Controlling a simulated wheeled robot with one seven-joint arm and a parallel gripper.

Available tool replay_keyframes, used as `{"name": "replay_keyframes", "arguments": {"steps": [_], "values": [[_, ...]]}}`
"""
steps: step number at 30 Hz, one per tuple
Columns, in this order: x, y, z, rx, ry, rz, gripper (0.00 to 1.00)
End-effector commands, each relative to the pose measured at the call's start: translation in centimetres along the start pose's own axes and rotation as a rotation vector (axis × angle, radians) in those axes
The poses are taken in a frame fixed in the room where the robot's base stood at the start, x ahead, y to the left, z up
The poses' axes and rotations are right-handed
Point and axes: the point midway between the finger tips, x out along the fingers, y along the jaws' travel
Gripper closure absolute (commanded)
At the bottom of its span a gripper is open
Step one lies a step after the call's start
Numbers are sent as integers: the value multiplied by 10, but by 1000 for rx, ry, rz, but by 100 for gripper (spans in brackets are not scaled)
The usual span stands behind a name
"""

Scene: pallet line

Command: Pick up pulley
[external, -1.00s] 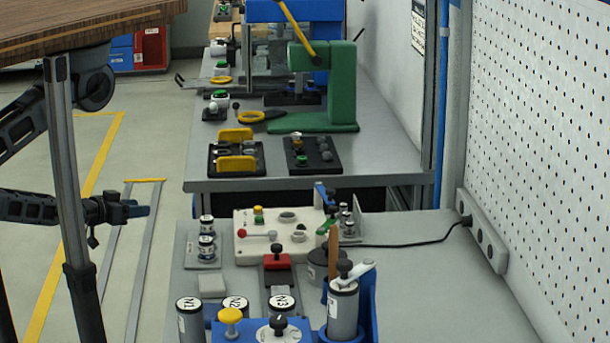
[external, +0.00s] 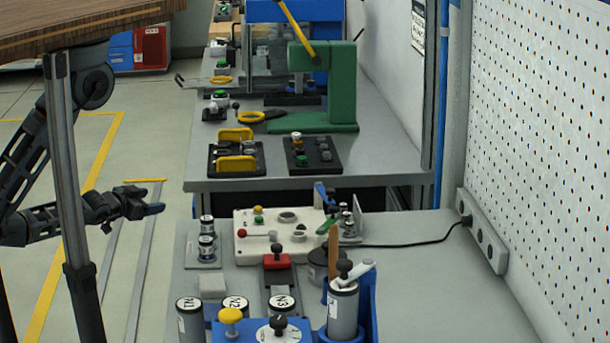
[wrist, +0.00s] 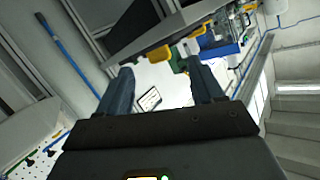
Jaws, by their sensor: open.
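My gripper (external: 150,208) is open and empty, left of the near bench and apart from everything on it. In the wrist view its two dark fingers (wrist: 163,85) stand wide apart with nothing between them. I cannot tell for certain which part is the pulley. Small metal round parts (external: 207,240) stand on a grey plate at the near bench's left edge. Other small metal parts (external: 347,222) stand at the right of the white control box. No part clearly recognisable as a pulley shows in the wrist view.
The near bench (external: 420,285) is bare on its right. It holds a white control box (external: 285,250), labelled cylinders (external: 190,325) and a blue fixture (external: 365,312). A green press (external: 335,90) stands on the far bench. A wooden tabletop (external: 80,25) overhangs my arm.

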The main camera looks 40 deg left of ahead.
Motion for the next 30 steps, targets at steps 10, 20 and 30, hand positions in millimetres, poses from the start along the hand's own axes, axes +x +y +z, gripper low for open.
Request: {"name": "replay_keyframes", "arguments": {"steps": [10,20,30], "values": [[123,-107,-29,68,-25,-297,33],[194,-205,-72,-81,-98,-623,33],[230,-258,-95,-418,-246,-895,33]]}}
